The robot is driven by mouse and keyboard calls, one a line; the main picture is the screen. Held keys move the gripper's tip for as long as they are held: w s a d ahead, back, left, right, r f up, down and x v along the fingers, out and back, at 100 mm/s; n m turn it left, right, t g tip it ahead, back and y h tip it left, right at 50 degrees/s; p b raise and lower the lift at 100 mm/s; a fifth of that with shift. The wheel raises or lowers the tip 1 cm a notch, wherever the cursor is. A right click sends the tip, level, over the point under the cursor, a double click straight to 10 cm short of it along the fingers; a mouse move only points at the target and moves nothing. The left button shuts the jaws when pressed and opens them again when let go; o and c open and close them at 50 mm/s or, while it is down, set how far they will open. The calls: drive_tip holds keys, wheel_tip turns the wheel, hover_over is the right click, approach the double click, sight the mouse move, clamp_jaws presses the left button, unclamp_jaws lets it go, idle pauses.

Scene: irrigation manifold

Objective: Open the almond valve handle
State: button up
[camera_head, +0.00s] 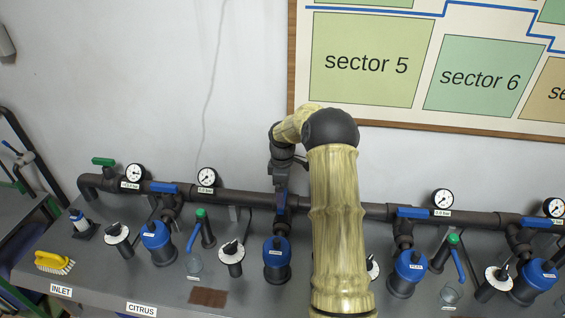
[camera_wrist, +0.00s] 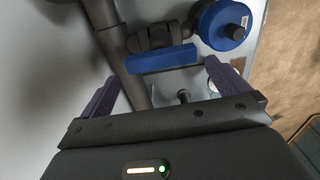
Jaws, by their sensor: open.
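My gripper (camera_wrist: 161,72) is open, with its two dark fingers spread apart. A blue valve handle (camera_wrist: 160,59) lies just beyond and between the fingertips in the wrist view, with no clear contact. It lies crosswise to the dark main pipe (camera_wrist: 132,85). No readable almond label shows, so I cannot confirm from lettering that this is the almond handle. My arm hides part of the manifold right of it.
Other blue handles sit on the pipe at left (camera_head: 164,187) and right (camera_head: 413,211), lying along it. Blue-capped filters (camera_head: 276,246), gauges (camera_head: 207,177) and green-topped posts (camera_head: 204,228) crowd the bench. A yellow brush (camera_head: 54,262) lies at far left. The wall is close behind.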

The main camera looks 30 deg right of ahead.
wheel_tip(320, 180, up, 13)
drive_tip(key=b, duration=0.1)
drive_tip(key=shift+r+b, duration=0.2)
drive_tip(key=shift+b, duration=0.2)
drive_tip(key=s+a+f+m+t, duration=0.1)
drive_tip(key=s+a+f+m, duration=0.1)
drive_tip(key=s+a, duration=0.4)
drive_tip(key=s+a+f+m, duration=0.2)
drive_tip(key=s+a+m, duration=0.3)
drive_tip(key=s, duration=0.7)
drive_tip(key=s+a+f+m+t, duration=0.1)
drive_tip(key=s+a+f+m, duration=0.1)
drive_tip(key=s+a+m, duration=0.2)
drive_tip(key=s+a, duration=0.3)
drive_tip(key=s, duration=0.2)
drive_tip(key=shift+t, duration=0.3)
drive_tip(key=shift+s, duration=0.1)
